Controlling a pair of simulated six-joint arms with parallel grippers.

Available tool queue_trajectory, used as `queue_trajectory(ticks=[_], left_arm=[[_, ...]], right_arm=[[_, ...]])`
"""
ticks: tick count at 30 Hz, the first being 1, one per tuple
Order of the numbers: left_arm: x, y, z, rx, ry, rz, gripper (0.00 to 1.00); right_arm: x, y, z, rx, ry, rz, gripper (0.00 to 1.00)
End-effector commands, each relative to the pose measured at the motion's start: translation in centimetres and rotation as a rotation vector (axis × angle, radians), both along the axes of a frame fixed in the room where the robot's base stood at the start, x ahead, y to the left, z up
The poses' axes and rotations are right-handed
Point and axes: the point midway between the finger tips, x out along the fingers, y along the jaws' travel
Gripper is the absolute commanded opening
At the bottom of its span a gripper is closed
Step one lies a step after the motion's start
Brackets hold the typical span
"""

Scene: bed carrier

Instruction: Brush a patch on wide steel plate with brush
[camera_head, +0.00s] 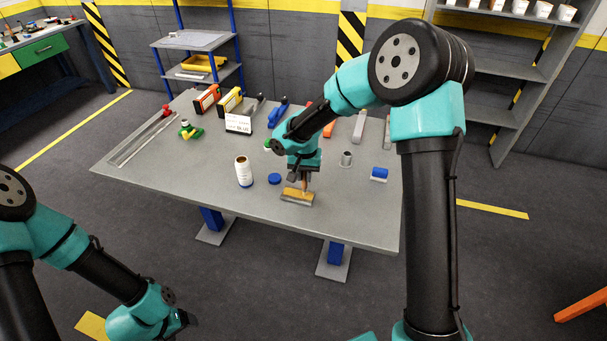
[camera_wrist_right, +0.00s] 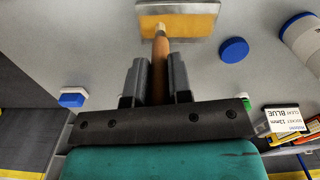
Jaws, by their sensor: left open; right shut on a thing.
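The wide steel plate (camera_head: 297,203) is a small flat grey piece with a tan patch on its face, near the front middle of the table. It also shows at the top of the right wrist view (camera_wrist_right: 207,37). My right gripper (camera_head: 303,178) is shut on the brown wooden handle of the brush (camera_wrist_right: 161,65). The brush points down at the patch, its tip overlapping the tan area; I cannot tell whether it touches. Its bristles are barely visible. My left gripper (camera_head: 187,318) is at the lower left, off the table, open, with its fingers hardly visible.
A white can (camera_head: 244,172) and blue cap (camera_head: 274,179) stand left of the plate. A sign (camera_head: 238,124) and tools line the back. The table's (camera_head: 200,170) front left is clear.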

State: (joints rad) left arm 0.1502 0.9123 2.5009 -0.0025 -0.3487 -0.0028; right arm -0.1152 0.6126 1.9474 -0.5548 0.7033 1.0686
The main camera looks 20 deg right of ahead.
Motion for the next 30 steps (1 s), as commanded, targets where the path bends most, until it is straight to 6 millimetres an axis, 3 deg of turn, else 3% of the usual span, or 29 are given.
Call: queue_trajectory(ticks=[30], left_arm=[[0.0,0.0,0.0,0.0,0.0,0.0,0.73]], right_arm=[[-1.3,-1.7,0.0,0.0,-0.001,0.0,0.0]])
